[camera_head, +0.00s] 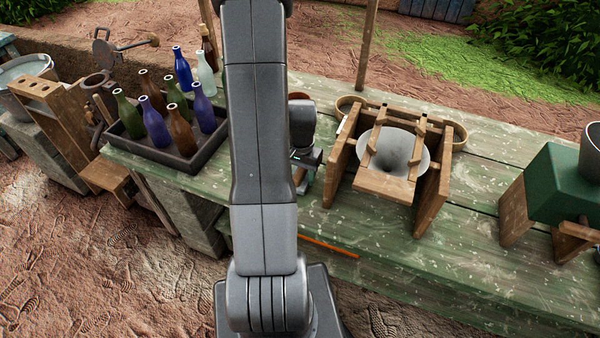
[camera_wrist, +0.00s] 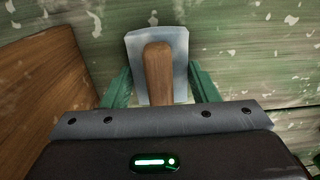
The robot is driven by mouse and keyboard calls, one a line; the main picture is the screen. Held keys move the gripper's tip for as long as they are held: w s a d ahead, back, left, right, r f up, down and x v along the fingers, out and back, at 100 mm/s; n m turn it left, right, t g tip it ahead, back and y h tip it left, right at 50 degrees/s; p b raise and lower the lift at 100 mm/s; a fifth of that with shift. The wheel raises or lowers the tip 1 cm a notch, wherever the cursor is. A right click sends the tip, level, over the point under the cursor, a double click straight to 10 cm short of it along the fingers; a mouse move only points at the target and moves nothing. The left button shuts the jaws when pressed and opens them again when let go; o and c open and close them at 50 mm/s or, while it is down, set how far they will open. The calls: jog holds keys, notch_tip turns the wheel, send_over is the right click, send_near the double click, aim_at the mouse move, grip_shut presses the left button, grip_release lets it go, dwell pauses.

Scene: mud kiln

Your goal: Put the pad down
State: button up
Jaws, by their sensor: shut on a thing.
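The pad is a pale blue-grey block (camera_wrist: 172,42) with a rounded wooden handle (camera_wrist: 158,70), seen from above in the wrist view. My gripper (camera_wrist: 161,90) has its two green fingers on either side of the pad, shut on it. The green plank top (camera_wrist: 235,50) shows under and around the pad; I cannot tell whether the pad touches it. In the head view my gripper (camera_head: 306,157) is mostly behind my arm, over the bench (camera_head: 400,260), and the pad is not clear there.
A wooden stand with a metal funnel (camera_head: 425,165) is close on the right; a wooden board (camera_wrist: 40,85) is left in the wrist view. A dark tray (camera_head: 205,155) of bottles stands left. A green box (camera_head: 565,185) is far right. An orange rod (camera_head: 330,247) lies near the front edge.

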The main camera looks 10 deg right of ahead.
aim_at(301, 170)
jog(key=shift+f, duration=0.15)
jog(key=o, duration=0.9)
notch_tip(301, 170, up, 12)
jog(key=shift+d+r, duration=0.1)
jog(key=shift+r, duration=0.1)
